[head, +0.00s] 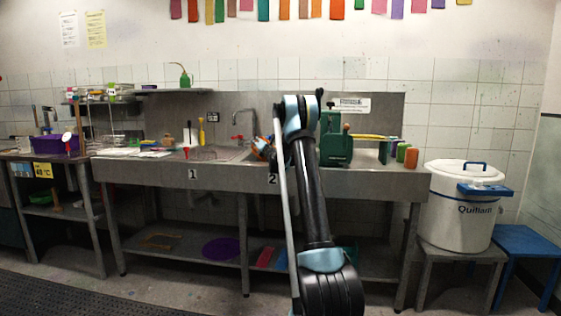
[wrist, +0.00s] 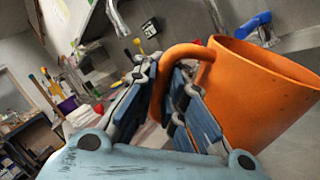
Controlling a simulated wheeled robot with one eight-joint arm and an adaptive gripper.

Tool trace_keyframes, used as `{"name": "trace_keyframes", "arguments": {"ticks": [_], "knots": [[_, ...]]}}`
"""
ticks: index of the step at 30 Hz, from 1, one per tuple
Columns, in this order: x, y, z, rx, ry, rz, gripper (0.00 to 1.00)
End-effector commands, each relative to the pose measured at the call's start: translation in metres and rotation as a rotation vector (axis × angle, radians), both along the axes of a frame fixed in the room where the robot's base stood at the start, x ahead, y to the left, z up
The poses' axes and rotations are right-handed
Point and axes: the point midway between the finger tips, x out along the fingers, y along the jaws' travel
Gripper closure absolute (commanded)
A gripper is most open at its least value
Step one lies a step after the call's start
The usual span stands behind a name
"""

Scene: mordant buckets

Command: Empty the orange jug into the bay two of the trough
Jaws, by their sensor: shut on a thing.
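The orange jug (wrist: 262,95) fills the right of the wrist view, its rim towards the top and its curved handle (wrist: 186,52) to the left. My gripper (wrist: 172,82) is shut on this handle. Its wall looks tilted there, but the wrist picture is itself slanted. In the head view only a small orange part of the jug (head: 262,150) shows left of my arm. The grey metal trough (head: 225,174) carries the labels 1 and 2 on its front. The jug is above the trough near label 2 (head: 272,179). Bay two's inside and the jug's contents are hidden.
A tap (head: 243,120) stands behind the trough, left of my arm. A green machine (head: 336,145) and several coloured jars (head: 411,158) stand to the right. A white lidded bucket (head: 458,210) is at far right. A purple bin (head: 58,145) is at left.

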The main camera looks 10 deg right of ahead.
Motion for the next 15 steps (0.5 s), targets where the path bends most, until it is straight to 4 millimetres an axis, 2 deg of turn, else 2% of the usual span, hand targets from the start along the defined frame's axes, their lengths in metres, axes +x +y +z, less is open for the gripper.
{"name": "trace_keyframes", "arguments": {"ticks": [15], "knots": [[0.0004,-0.0059,0.0027,0.070,0.006,0.003,1.00]]}}
